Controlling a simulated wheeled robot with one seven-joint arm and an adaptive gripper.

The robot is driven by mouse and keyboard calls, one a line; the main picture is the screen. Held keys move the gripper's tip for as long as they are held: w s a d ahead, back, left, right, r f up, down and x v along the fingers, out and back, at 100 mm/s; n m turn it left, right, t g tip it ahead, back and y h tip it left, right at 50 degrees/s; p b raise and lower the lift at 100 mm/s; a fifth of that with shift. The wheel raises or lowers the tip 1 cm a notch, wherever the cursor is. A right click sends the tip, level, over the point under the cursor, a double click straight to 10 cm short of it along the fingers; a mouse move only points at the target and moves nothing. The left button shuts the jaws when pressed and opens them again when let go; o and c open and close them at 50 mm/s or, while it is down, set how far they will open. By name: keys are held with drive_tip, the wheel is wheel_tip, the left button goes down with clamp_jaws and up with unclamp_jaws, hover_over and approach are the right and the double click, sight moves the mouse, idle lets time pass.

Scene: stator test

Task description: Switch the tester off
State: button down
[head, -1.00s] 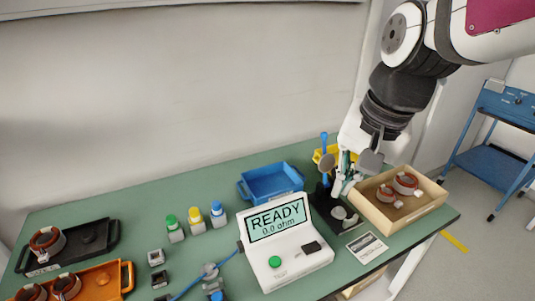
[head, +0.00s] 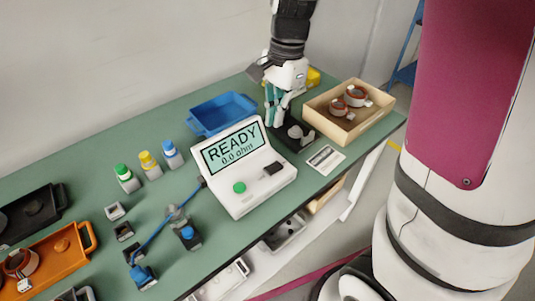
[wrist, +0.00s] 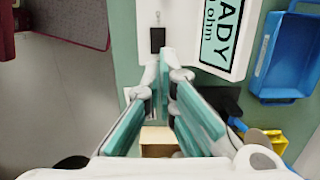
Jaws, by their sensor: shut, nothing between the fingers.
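The white tester (head: 262,196) stands on the green bench with its screen (head: 233,147) lit and reading READY, 0.0 ohm. A green button (head: 239,187) and a black switch (head: 273,169) are on its front panel. The switch's exact position is too small to tell. My gripper (head: 273,122) points down behind and to the right of the tester, apart from the switch. In the wrist view its fingers (wrist: 166,70) converge, shut and empty, and the black switch (wrist: 157,40) shows just beyond the tips.
A black stand (head: 290,137) is close beside my gripper. A wooden box (head: 375,118) with copper-wound rings is to the right, a blue bin (head: 222,112) behind the tester. A label card (head: 325,159) lies at the bench edge. A blue cable (head: 160,230) runs from the tester's left side.

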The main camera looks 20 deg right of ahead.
sight(269, 168)
drive_tip(key=f, duration=0.4)
drive_tip(key=a+f+b, duration=0.1)
drive_tip(key=f, duration=0.9)
drive_tip(key=shift+s+a, duration=0.3)
